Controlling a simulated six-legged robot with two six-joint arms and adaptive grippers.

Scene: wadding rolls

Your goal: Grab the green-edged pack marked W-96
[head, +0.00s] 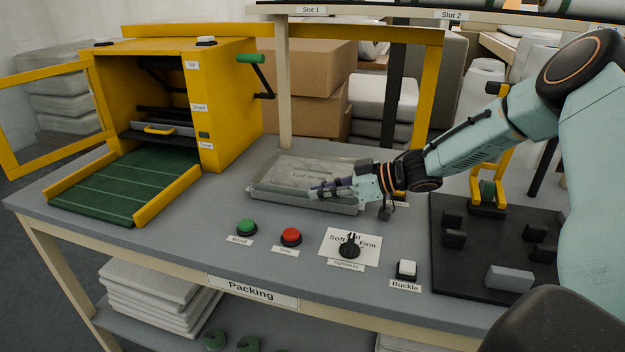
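A flat, pale grey pack (290,170) lies in a shallow grey tray (265,200) at the middle of the table. Its top print starts with "Lot W-9"; the rest is too small or covered to read. A slight greenish tint shows along its edge. My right gripper (318,192) reaches in from the right, with its fingers low over the front right part of the pack. I cannot tell whether the fingers touch it or how far apart they are. My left gripper is out of view.
A yellow machine (220,100) with a green belt (128,185) stands at left. Green (247,227) and red (291,236) buttons, a black knob (349,246) and a white buckle button (407,268) line the front. A black fixture board (480,250) lies at right.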

